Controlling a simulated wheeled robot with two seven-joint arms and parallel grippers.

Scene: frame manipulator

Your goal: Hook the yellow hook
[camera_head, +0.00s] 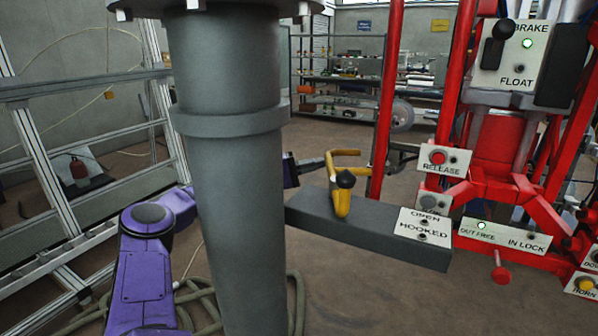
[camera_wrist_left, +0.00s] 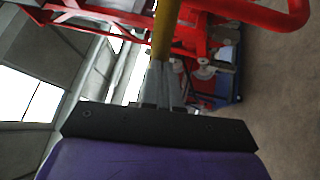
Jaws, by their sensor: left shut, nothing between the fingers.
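The yellow hook (camera_head: 342,200) sits on a dark grey beam (camera_head: 375,240), with a black knob on it and its yellow bars reaching up and left. My left gripper (camera_head: 316,163) shows just right of the grey pipe, left of the hook's upper bars. Its fingers are shut with nothing between them. In the left wrist view the shut fingers (camera_wrist_left: 160,75) point at a yellow bar (camera_wrist_left: 166,25), which overlaps their tips; I cannot tell whether they touch. The pipe hides part of my left arm. My right gripper is not in view.
A thick grey pipe (camera_head: 230,180) stands upright before my left arm. An OPEN/HOOKED plate (camera_head: 423,226) sits on the beam's right end. A red frame with control panels (camera_head: 518,55) fills the right. A metal rack (camera_head: 85,95) stands left; a hose lies on the floor.

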